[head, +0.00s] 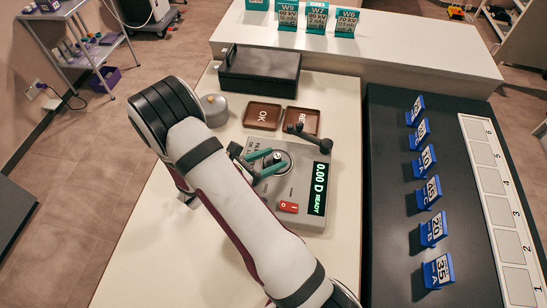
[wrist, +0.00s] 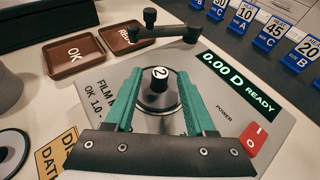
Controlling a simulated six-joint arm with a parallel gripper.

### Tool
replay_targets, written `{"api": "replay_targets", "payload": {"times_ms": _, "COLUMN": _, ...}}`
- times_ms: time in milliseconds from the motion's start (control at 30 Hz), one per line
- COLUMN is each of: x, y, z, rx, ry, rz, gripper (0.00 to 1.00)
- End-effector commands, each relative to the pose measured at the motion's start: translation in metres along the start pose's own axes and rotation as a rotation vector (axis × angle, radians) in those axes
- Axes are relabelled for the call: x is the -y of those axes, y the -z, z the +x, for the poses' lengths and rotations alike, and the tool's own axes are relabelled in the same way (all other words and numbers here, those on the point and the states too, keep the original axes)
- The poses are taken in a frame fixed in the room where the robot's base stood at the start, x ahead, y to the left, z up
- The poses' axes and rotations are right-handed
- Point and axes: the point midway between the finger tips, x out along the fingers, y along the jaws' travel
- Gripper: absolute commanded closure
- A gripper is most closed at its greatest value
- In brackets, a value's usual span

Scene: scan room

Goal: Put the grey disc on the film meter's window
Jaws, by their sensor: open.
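The grey disc (wrist: 157,98) has a dark knob with a white cap marked 2. It sits on the film meter (wrist: 222,112), apparently over its round window, most of which is hidden beneath it. The disc also shows in the head view (head: 276,158), partly hidden by my gripper. My gripper (wrist: 161,78) is open, with one teal finger on each side of the disc and its knob. Whether a finger touches the disc, I cannot tell. The film meter's display (head: 319,188) reads 0.00 D READY.
The meter's dark swing arm (wrist: 165,32) stands just behind the disc. Brown OK (wrist: 76,55) and second (wrist: 124,37) trays lie behind the meter. A grey cylinder (head: 214,108) stands left of the trays, a black box (head: 260,72) behind. Blue numbered tags (head: 437,270) stand on the right.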

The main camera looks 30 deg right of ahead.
Motion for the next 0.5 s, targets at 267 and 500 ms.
{"api": "replay_targets", "payload": {"times_ms": 267, "x": -0.001, "y": 0.0, "z": -0.073, "rx": 0.0, "ry": -0.008, "rz": 0.001, "gripper": 0.45}}
{"api": "replay_targets", "payload": {"times_ms": 500, "x": 0.002, "y": -0.003, "z": -0.109, "rx": -0.006, "ry": 0.008, "rz": 0.017, "gripper": 0.45}}
